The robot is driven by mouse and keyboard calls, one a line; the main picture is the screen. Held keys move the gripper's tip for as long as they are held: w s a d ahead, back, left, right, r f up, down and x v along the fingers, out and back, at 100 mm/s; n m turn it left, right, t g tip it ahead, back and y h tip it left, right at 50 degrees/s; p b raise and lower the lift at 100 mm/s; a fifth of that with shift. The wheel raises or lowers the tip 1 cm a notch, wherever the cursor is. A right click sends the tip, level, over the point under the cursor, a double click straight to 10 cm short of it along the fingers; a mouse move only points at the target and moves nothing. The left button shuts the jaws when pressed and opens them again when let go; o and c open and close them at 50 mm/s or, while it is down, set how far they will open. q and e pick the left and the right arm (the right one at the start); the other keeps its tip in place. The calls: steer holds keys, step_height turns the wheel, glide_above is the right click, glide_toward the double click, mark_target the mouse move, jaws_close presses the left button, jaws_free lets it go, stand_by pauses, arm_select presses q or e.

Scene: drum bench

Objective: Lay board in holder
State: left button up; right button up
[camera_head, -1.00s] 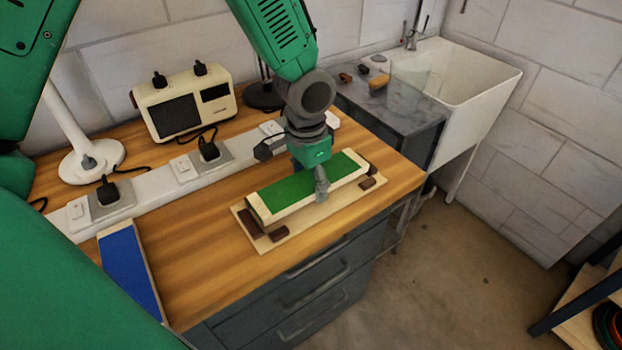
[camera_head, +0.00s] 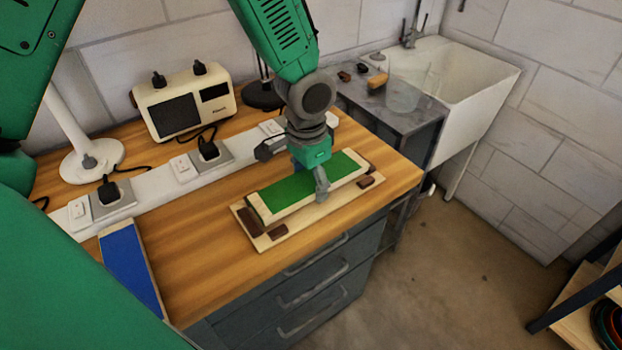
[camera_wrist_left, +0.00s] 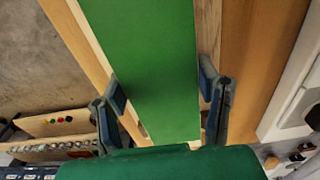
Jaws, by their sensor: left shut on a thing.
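The board (camera_head: 282,194) has a green top and pale wooden edges. It lies over the holder (camera_head: 283,232), a pale wooden base with dark brown blocks at its corners. In the head view the board sits between these blocks; I cannot tell whether it rests fully flat on the base. My left gripper (camera_head: 318,180) reaches down from above and is shut on the board across its width, near its middle. In the left wrist view the two fingers (camera_wrist_left: 164,98) stand on either side of the green board (camera_wrist_left: 152,60). My right gripper is not in view.
A blue-topped board (camera_head: 130,268) lies at the bench's left front. A white power strip (camera_head: 155,190) with plugs runs behind the holder. A cream radio (camera_head: 184,103) and a lamp base (camera_head: 90,160) stand further back. A sink (camera_head: 468,75) is at the right. The wooden bench front is clear.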

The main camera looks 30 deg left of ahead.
arm_select(q)
steer(key=shift+f+b, duration=0.3)
steer(key=shift+f, duration=0.45)
stand_by(0.3)
steer(key=o, duration=1.5)
steer(key=shift+r, duration=0.15)
steer(key=r, duration=1.1)
steer(key=shift+s+r, duration=0.2)
steer(key=shift+r, duration=0.1)
steer(key=shift+a, duration=0.1)
